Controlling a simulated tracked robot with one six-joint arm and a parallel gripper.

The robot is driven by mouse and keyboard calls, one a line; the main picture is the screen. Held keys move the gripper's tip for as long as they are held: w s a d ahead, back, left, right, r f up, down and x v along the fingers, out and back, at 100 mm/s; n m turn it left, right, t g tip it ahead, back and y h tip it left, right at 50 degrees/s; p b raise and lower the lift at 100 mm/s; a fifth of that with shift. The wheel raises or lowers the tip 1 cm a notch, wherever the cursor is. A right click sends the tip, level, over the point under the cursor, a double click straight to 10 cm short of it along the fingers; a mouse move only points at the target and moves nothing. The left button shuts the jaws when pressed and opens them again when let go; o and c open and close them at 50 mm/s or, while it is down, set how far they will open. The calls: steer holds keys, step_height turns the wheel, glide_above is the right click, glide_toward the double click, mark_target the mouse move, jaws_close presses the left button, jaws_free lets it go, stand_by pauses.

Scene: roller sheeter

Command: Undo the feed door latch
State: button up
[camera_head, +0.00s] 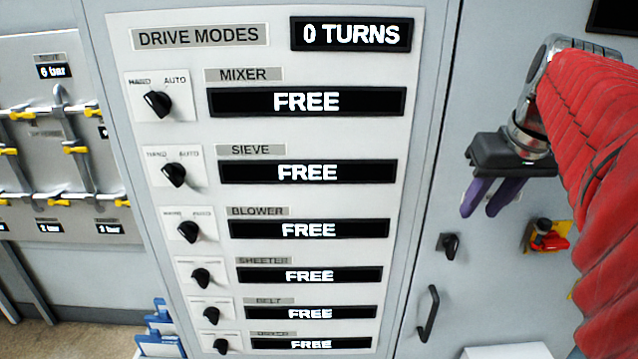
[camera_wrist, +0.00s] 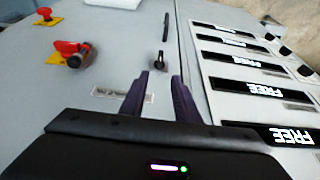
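A small black turn latch (camera_head: 449,245) sits on the grey door right of the drive panel; it also shows in the wrist view (camera_wrist: 160,60). I cannot read a label that names it as the feed door latch. A black bar handle (camera_head: 428,313) is below it, also in the wrist view (camera_wrist: 166,25). My gripper (camera_head: 482,208) has two purple fingers, in front of the door, above and right of the latch. In the wrist view the fingers (camera_wrist: 160,80) are apart with nothing between them, and the latch lies just beyond their tips.
A red device on a yellow plate (camera_head: 547,236) is right of the latch; a red button (camera_wrist: 45,14) shows in the wrist view. The drive modes panel (camera_head: 270,190) has several black knobs and displays reading FREE. Pipes with yellow valves (camera_head: 75,150) are far left.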

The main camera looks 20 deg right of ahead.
mark_target(457, 241)
stand_by(0.3)
steer(key=x, duration=1.3)
steer(key=shift+w+f, duration=0.2)
steer(key=shift+f, duration=0.1)
steer(key=shift+d, duration=0.1)
steer(key=shift+c, duration=0.5)
steer(key=c, duration=0.6)
